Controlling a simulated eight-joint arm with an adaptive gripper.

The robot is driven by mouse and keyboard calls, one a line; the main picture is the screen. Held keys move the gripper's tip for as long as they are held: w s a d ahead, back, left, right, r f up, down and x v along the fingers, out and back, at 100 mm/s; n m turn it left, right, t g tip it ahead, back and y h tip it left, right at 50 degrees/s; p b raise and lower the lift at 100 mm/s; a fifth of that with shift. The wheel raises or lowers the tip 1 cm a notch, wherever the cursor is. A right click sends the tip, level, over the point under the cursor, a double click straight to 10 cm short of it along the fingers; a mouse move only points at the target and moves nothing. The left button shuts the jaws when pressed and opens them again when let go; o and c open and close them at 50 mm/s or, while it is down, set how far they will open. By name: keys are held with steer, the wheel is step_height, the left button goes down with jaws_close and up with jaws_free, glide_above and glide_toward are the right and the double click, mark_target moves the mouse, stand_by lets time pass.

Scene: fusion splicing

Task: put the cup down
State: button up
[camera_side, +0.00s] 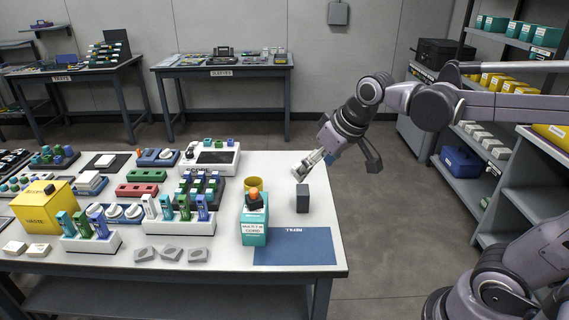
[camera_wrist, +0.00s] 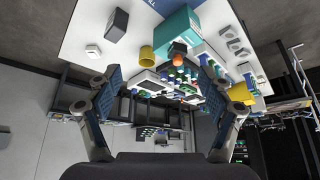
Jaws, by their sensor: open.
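The yellow cup (camera_side: 252,184) stands upright on the white table (camera_side: 270,166), behind and touching or close to the teal box (camera_side: 254,228); its lower part is partly hidden in the side view. In the wrist view the cup (camera_wrist: 147,56) shows between the spread fingers but well beyond them. My gripper (camera_side: 311,162) is to the right of the cup, low over the table's right back edge. In the wrist view my gripper (camera_wrist: 160,68) is open and nothing is between its fingers.
A dark block (camera_side: 302,199) stands to the right of the cup, with a small white piece (camera_wrist: 93,51) near it. An orange-topped item (camera_side: 254,199) is at the teal box. A blue mat (camera_side: 293,247) lies bare in front. Racks and trays crowd the left.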

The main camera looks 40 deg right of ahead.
steer(key=s+f+t, duration=0.1)
steer(key=s+f, duration=0.4)
steer(key=s, duration=0.3)
steer(key=shift+s+a+f, duration=0.2)
steer(key=shift+a+f, duration=0.1)
steer(key=shift+a, duration=0.1)
stand_by(0.7)
